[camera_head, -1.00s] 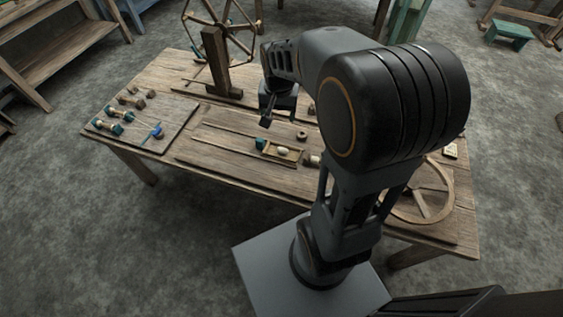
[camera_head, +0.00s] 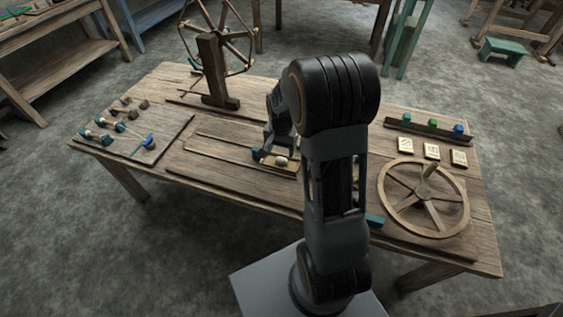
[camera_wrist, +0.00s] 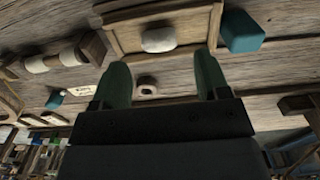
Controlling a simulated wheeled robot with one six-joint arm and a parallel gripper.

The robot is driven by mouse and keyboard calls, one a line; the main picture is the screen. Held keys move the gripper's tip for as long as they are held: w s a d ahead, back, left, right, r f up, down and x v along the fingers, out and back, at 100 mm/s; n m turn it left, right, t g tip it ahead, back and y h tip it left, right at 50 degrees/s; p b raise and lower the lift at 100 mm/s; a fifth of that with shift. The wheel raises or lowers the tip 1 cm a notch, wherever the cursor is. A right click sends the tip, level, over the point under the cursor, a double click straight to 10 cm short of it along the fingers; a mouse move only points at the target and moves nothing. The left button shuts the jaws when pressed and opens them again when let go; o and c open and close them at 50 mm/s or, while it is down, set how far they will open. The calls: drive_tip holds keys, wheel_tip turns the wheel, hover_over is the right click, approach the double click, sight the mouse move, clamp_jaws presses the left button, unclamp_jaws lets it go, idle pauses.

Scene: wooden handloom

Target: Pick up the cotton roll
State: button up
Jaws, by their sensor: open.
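A small whitish rounded piece, which looks like the cotton roll (camera_wrist: 158,40), lies in a shallow wooden tray (camera_wrist: 116,38) in the wrist view. In the head view the cotton roll (camera_head: 281,162) is on the middle of the table, in front of my gripper. My gripper (camera_wrist: 162,68) is open and empty; its two green-tinted fingers point toward the tray, with the roll beyond and between their tips. In the head view my gripper is partly hidden by my arm.
A teal block (camera_wrist: 241,31) sits beside the tray. A small ring (camera_wrist: 147,87) and wooden spools (camera_wrist: 42,63) lie near. A wheel (camera_head: 424,198) and coloured blocks (camera_head: 432,125) are at right; a peg board (camera_head: 150,140) is at left. A spinning wheel post (camera_head: 213,70) stands behind.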

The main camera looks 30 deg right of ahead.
sight(281, 158)
drive_tip(key=shift+d+f+b, duration=0.1)
drive_tip(key=shift+f+b, duration=0.9)
drive_tip(key=shift+f, duration=1.65)
drive_tip(key=c, duration=1)
drive_tip(key=shift+r, duration=0.2)
